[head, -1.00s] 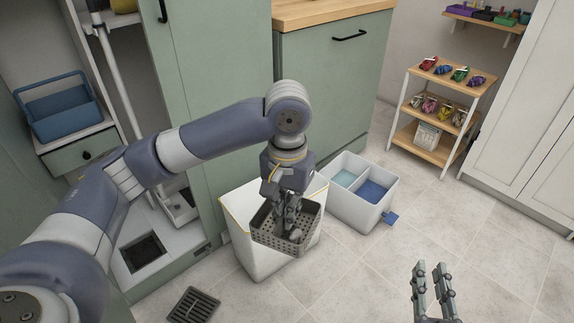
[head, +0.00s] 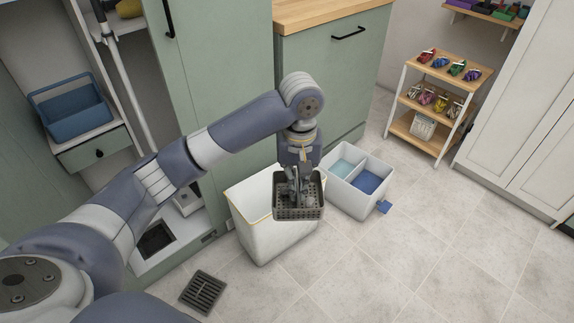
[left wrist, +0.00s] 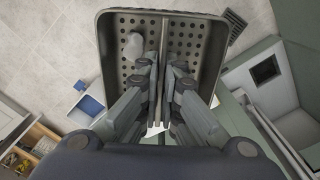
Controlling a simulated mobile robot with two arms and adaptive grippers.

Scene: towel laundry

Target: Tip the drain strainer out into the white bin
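The drain strainer (head: 298,213) is a dark grey perforated basket. It hangs in the air over the right front part of the white bin (head: 262,238), covering part of its opening. My left gripper (head: 299,192) reaches down into the strainer. In the left wrist view, the strainer (left wrist: 210,55) has a thin upright bar across its middle, with the fingers of my left gripper (left wrist: 162,75) closed on both sides of it. A pale grey lump (left wrist: 134,45) lies on the strainer's floor. The strainer looks roughly level. My right gripper is out of view.
A two-part white box (head: 352,195) with blue insides stands right of the bin. A dark floor grate (head: 203,292) lies at the front. A green cabinet (head: 325,85) stands behind, and a shelf rack (head: 430,110) at the right. The floor at right is clear.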

